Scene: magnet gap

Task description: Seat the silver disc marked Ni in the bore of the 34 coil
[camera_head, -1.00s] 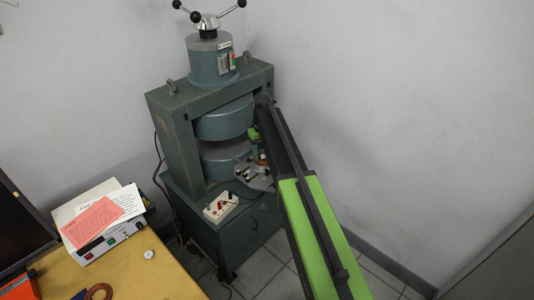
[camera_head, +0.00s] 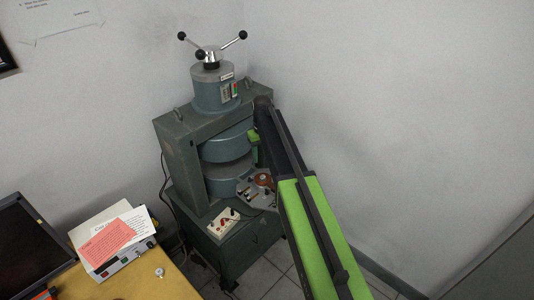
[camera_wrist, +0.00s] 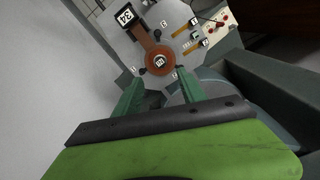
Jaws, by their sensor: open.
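In the wrist view the brown 34 coil (camera_wrist: 150,66) lies on a grey plate, its black-and-white 34 tag (camera_wrist: 125,16) at the end of its arm. A small disc with a dark-and-white mark (camera_wrist: 160,61) shows at the centre of the coil and looks seated in its bore. The mark is too small to read surely. My gripper (camera_wrist: 160,76) has its two green fingers apart, with nothing between them, back from the coil. In the head view my gripper (camera_head: 254,137) is above the coil (camera_head: 263,181), by the magnet.
The grey plate (camera_wrist: 178,17) carries small parts and labels around the coil. The magnet's lower pole (camera_head: 222,180) and frame stand close beside it. A switch box (camera_head: 224,221) sits in front. A small silver round thing (camera_head: 160,272) lies on the wooden desk (camera_head: 135,285).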

